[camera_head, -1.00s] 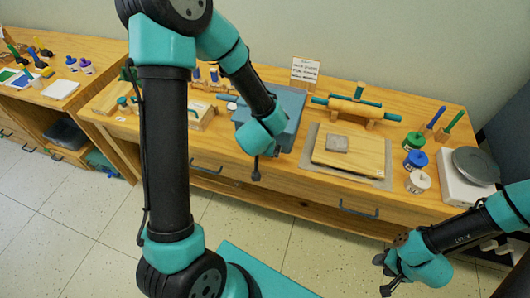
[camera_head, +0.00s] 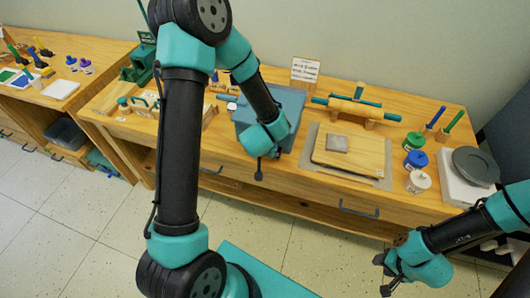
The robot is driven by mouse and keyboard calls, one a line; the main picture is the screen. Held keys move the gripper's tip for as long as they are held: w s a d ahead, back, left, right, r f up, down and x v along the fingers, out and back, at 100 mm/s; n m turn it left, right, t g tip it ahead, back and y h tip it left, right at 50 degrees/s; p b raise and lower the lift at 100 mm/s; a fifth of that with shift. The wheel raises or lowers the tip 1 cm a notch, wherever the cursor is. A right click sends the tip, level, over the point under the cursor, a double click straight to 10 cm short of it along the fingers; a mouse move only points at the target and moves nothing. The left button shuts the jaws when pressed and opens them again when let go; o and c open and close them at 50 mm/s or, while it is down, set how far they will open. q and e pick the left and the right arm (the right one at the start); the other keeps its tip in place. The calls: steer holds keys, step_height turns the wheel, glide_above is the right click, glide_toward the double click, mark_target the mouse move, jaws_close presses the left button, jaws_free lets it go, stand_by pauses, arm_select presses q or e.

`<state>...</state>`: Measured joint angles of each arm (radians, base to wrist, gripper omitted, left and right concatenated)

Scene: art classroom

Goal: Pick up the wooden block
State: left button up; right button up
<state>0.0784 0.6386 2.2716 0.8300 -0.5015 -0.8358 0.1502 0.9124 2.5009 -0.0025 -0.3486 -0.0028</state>
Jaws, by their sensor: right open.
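I cannot single out the wooden block with certainty. A flat wooden board (camera_head: 358,158) lies on a grey mat (camera_head: 317,167) at the bench's right half, with a small grey square slab (camera_head: 337,144) on it. A light wooden piece (camera_head: 209,116) stands left of the blue-grey slab, partly hidden behind my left arm. My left gripper (camera_head: 259,174) hangs over the front edge of the bench, left of the board; its jaw opening is hard to see. My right gripper (camera_head: 381,273) is open and empty at lower right, in front of the bench.
A blue-grey slab (camera_head: 299,107) lies behind my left gripper. A rolling pin (camera_head: 353,108) rests behind the board. Several jars, including a green one (camera_head: 413,141), and a scale (camera_head: 474,166) stand at right. A card (camera_head: 305,71) stands at the back. A second table (camera_head: 103,54) is at left.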

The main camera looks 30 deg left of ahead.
stand_by(0.4)
arm_select(q)
steer(key=c, duration=0.9)
